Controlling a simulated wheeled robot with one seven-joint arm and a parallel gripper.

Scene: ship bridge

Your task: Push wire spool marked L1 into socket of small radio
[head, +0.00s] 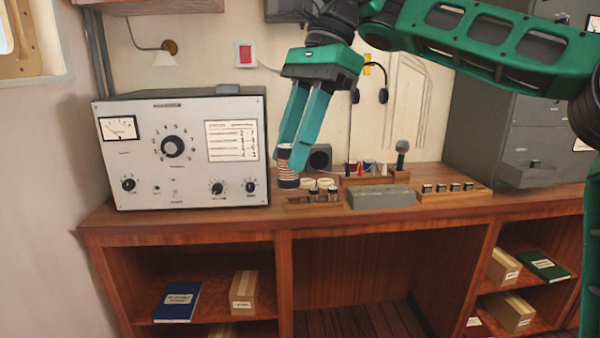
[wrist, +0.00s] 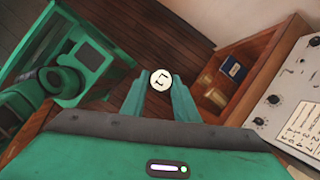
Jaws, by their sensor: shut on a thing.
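My gripper (head: 292,158) is shut on a wire spool (head: 288,176), a small upright cylinder with copper-brown and dark bands. The spool is in front of the desk equipment, close to the right side of a large grey radio set. In the wrist view the pale round top of the spool (wrist: 161,79) sits between my fingertips and reads L1. The large set (head: 190,187) has a dial, knobs and a meter. A low grey box (head: 381,197) lies on the desk to the right. I cannot tell which unit is the small radio, and no socket is clearly visible.
A dark speaker box (head: 320,158), a microphone (head: 402,152) and a wooden strip with several switches (head: 452,192) stand further right. Open shelves lie below the desk (head: 350,225).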

